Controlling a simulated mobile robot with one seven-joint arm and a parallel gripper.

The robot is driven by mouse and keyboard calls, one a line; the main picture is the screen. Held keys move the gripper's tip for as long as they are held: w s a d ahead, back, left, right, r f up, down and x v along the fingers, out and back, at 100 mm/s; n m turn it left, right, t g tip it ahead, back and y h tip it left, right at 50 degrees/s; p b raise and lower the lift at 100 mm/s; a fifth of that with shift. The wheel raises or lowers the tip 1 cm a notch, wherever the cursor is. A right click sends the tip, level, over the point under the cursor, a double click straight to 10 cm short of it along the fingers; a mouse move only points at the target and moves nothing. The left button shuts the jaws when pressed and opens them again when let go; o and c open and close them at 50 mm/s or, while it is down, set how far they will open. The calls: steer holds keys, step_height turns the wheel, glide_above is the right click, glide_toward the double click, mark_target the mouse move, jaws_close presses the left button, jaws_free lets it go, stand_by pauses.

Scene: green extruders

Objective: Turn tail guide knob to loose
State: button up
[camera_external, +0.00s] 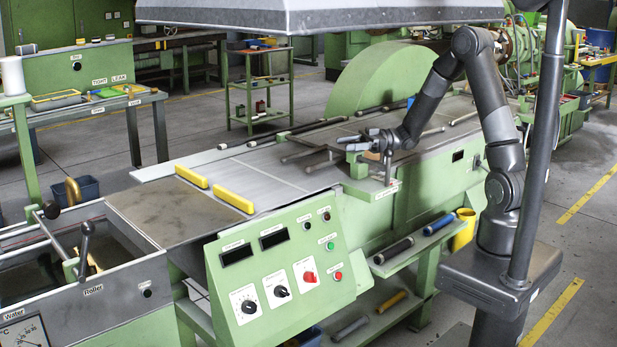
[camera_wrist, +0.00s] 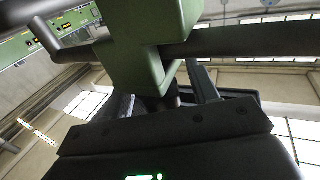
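The guide is a green block (camera_wrist: 140,45) with a dark rod (camera_wrist: 250,42) passing across it, seen close in the wrist view. Contact cannot be told. In the external view, my gripper (camera_external: 374,138) is right at the guide, partly blended with the rods.
A control panel (camera_external: 275,262) with several knobs and buttons faces the front. Yellow bars (camera_external: 233,196) lie on the bench top. A shelf (camera_external: 405,245) with rollers hangs below the guide. A large green wheel cover (camera_external: 375,80) stands behind. A grey hood (camera_external: 310,15) hangs above.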

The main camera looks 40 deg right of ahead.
steer(key=v, duration=1.1)
stand_by(0.4)
steer(key=w+d+r+m+t+h, duration=0.3)
steer(key=w+r+t+h, duration=0.25)
steer(key=h, duration=0.35)
steer(key=s+d+r+m+h, duration=0.3)
steer(key=d+r+m+h, duration=0.2)
steer(key=h, duration=0.3)
steer(key=s+a+m+g, duration=0.2)
steer(key=s+g, duration=0.1)
steer(key=s, duration=0.9)
steer(key=s+a+f+m+g, duration=0.1)
steer(key=s+a+m+g, duration=0.2)
steer(key=s, duration=0.9)
steer(key=shift+a+f+g, duration=0.15)
steer(key=shift+f+g, duration=0.2)
steer(key=shift+g, duration=0.1)
